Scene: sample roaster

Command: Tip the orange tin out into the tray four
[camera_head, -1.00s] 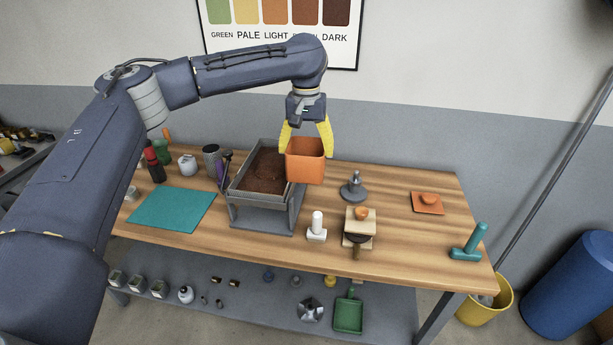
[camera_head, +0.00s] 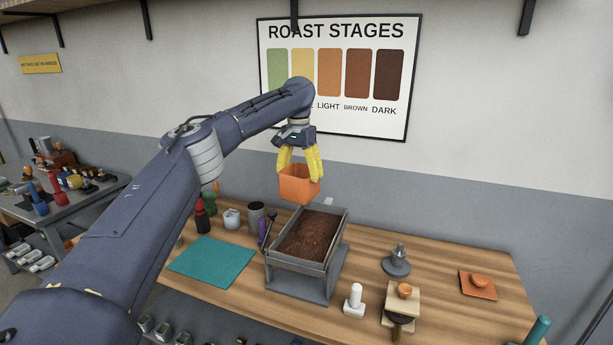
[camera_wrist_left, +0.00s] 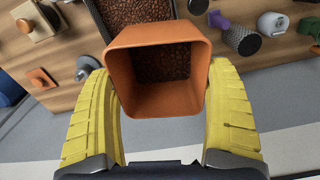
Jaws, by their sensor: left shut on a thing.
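The orange tin (camera_head: 298,188) is held in the air at the far left end of the grey tray (camera_head: 337,246), slightly tilted. My left gripper (camera_head: 299,170) is shut on it, with yellow fingers on either side of its walls. The left wrist view looks into the tin (camera_wrist_left: 155,100); dark brown beans show inside its opening. The tray stands on a grey stand and holds a brown bed of beans (camera_head: 308,238). It also shows in the left wrist view, beyond the tin, with beans in it (camera_wrist_left: 138,12). My right gripper is not in view.
A teal mat (camera_head: 212,261) lies left of the tray. A grey cup (camera_head: 256,217), a white jar (camera_head: 231,218) and a red bottle (camera_head: 202,216) stand behind it.

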